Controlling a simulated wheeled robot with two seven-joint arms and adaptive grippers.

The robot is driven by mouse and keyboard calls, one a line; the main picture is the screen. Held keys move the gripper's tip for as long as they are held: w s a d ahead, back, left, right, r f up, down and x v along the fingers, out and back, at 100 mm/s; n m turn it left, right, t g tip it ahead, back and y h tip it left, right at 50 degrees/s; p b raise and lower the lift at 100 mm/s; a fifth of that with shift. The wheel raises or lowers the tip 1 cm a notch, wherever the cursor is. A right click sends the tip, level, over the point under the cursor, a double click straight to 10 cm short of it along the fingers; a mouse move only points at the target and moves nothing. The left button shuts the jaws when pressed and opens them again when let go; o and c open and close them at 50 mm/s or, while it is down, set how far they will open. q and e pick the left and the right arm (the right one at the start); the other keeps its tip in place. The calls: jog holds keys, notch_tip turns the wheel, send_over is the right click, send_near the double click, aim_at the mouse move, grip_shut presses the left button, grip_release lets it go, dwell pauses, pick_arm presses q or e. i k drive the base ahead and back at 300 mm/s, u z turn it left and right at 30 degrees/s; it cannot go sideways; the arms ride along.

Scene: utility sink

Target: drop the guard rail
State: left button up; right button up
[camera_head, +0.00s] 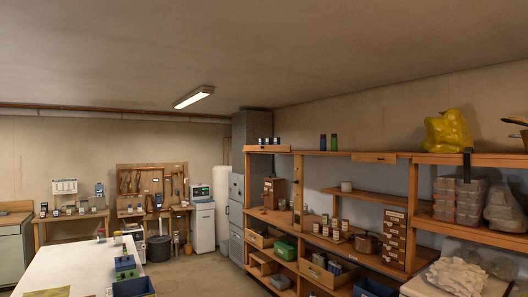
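Neither of my grippers shows in the head view. I cannot make out anything that is clearly a guard rail. The view looks across a basement workshop, with the ceiling filling much of the upper half.
A white-topped table (67,267) stands at lower left with blue bins (134,287) on it. Wooden shelving (341,154) with jars, boxes and a yellow bag (447,131) lines the right wall. A tool board (152,184) hangs at the back. Bare floor (192,275) lies between table and shelving.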

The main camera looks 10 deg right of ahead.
aim_at(272, 147)
jog(key=z, duration=0.4)
jog(key=k, duration=0.5)
jog(key=z, duration=0.6)
jog(key=i, duration=3.4)
jog(key=u, duration=1.15)
jog(key=i, duration=3.95)
jog(key=z, duration=0.2)
jog(key=i, duration=1.95)
jog(key=z, duration=0.05)
